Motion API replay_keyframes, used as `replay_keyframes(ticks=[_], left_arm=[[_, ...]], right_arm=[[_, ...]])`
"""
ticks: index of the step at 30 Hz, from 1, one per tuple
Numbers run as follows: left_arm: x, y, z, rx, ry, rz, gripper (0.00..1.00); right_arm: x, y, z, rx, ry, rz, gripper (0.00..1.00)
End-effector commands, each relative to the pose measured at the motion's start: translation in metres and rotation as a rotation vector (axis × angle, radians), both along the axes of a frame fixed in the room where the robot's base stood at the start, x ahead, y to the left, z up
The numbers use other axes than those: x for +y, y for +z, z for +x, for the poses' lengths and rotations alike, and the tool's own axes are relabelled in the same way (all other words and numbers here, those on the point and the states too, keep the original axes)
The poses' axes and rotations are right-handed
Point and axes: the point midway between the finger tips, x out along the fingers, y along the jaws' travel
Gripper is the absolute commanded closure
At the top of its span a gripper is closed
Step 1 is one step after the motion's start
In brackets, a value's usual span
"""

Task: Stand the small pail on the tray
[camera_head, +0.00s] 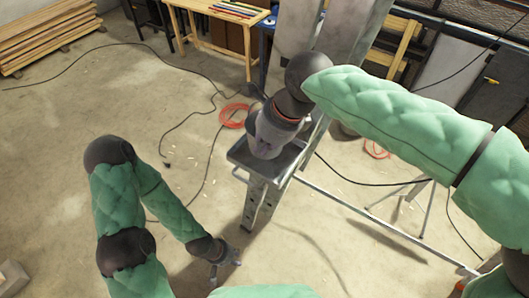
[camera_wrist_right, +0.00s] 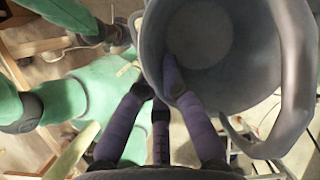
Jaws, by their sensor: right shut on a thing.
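The small grey pail (camera_wrist_right: 215,45) fills the upper right of the right wrist view, its open mouth and handle facing the camera. My right gripper (camera_wrist_right: 170,85) is shut on the pail's wall, with a purple finger reaching inside the rim. In the head view the pail (camera_head: 264,146) is over the grey tray (camera_head: 240,160), partly hidden by my right gripper (camera_head: 272,128). I cannot tell whether its bottom touches the tray. My left gripper (camera_head: 223,264) is low in the head view, fingers spread and empty, away from the tray.
The tray sits on a metal stand (camera_head: 262,205) with a long rail running right. An orange cable coil (camera_head: 234,115) and black cables lie on the concrete floor. A wooden table (camera_head: 215,12) and stacked planks (camera_head: 45,38) stand behind. The floor left of the tray is mostly clear.

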Motion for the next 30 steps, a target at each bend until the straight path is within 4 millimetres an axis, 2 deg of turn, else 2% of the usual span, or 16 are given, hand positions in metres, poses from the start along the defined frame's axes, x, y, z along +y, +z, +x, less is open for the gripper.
replay_keyframes(ticks=[3,11,17,29,30], left_arm=[[0.000,-0.002,0.000,0.000,0.000,0.000,0.73],[0.000,-0.004,0.000,0.000,0.000,0.000,0.73],[0.000,-0.009,0.000,0.000,0.000,0.000,0.73],[0.000,-0.010,0.000,0.000,0.000,0.000,0.73],[0.000,-0.010,0.000,0.000,0.000,0.000,0.73]], right_arm=[[-0.002,-0.011,0.009,-0.001,-0.001,0.001,1.00],[-0.005,-0.025,0.020,-0.001,-0.001,0.000,1.00],[-0.005,-0.052,0.020,0.000,0.001,0.000,1.00],[-0.005,-0.057,0.020,-0.002,0.001,0.000,1.00],[-0.005,-0.057,0.019,-0.001,0.001,0.000,0.86]])
